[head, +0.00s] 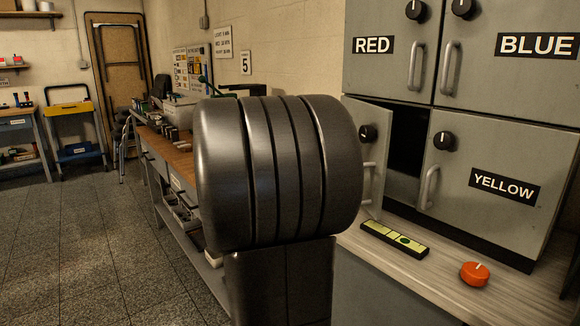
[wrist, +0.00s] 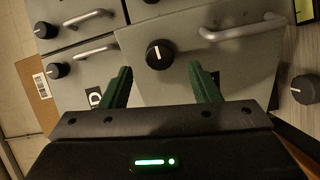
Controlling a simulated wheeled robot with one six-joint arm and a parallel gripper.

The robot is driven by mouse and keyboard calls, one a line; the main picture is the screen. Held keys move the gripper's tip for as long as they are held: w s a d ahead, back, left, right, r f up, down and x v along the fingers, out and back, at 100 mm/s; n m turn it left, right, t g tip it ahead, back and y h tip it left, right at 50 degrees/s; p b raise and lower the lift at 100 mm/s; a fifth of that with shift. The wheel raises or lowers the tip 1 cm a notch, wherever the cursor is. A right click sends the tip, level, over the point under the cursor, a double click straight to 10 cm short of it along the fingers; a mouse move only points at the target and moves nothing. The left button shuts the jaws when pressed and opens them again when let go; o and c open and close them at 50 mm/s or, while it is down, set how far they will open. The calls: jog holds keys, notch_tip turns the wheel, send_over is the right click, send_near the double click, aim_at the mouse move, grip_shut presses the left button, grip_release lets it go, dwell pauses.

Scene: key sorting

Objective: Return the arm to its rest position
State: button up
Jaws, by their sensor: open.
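My gripper (wrist: 160,72) shows in the wrist view with its two green fingers spread apart. Nothing is held between them. A grey cabinet door with a black knob (wrist: 159,54) and a metal handle (wrist: 242,28) lies beyond the fingertips; I cannot tell the exact gap. In the head view my dark arm fills the middle, and my gripper is not visible there. The lower left cabinet door (head: 374,160) stands open beside a dark compartment (head: 406,140). The doors labelled RED (head: 390,70), BLUE (head: 515,75) and YELLOW (head: 480,165) look shut.
A long workbench (head: 172,150) with clutter stands behind my arm. The floor (head: 80,240) at left is clear.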

jog(key=shift+w+d+n+p, duration=0.2)
jog(key=shift+d+n+p, duration=0.65)
jog(key=shift+n+p, duration=2.1)
jog(key=shift+w+d+n+p, duration=0.15)
jog(key=shift+d+n+p, duration=0.7)
jog(key=shift+n+p, duration=2.05)
jog(key=shift+w+d+n+p, duration=0.2)
jog(key=shift+d+n+p, duration=0.65)
jog(key=shift+n+p, duration=2.1)
jog(key=shift+m+p, duration=0.75)
jog(key=shift+m, duration=0.05)
jog(key=shift+s, duration=0.1)
